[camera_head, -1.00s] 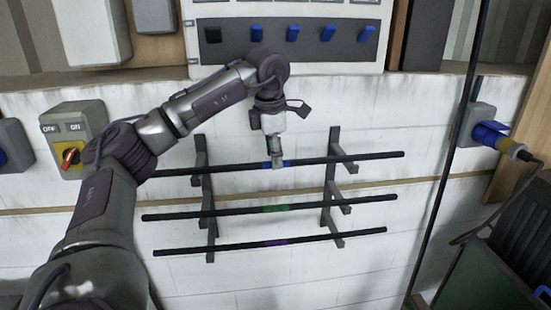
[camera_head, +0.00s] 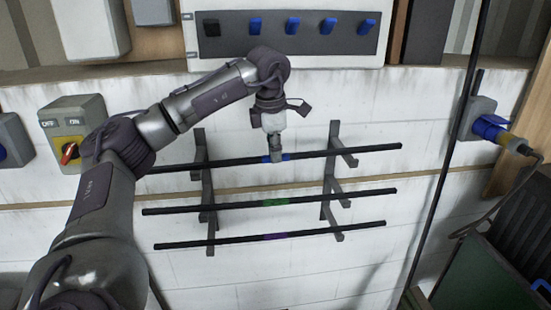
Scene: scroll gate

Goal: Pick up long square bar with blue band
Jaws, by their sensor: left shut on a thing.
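The long dark bar with the blue band (camera_head: 340,153) lies across the top of the wall rack, nearly level in the picture. My left gripper (camera_head: 276,157) points down at the bar's middle and is shut on it at the blue band, hiding part of the band. Whether the bar is lifted clear of the rack arms I cannot tell. A bar with a green band (camera_head: 340,197) lies on the middle level and one with a purple band (camera_head: 330,230) on the lowest level. My right gripper is not in view.
The rack's two dark uprights (camera_head: 329,185) have upturned arms. Above is a panel with blue switches (camera_head: 292,27). A box with a red-yellow switch (camera_head: 70,145) is left. A dark vertical pole (camera_head: 448,150) and blue plug (camera_head: 490,127) are right of the bars.

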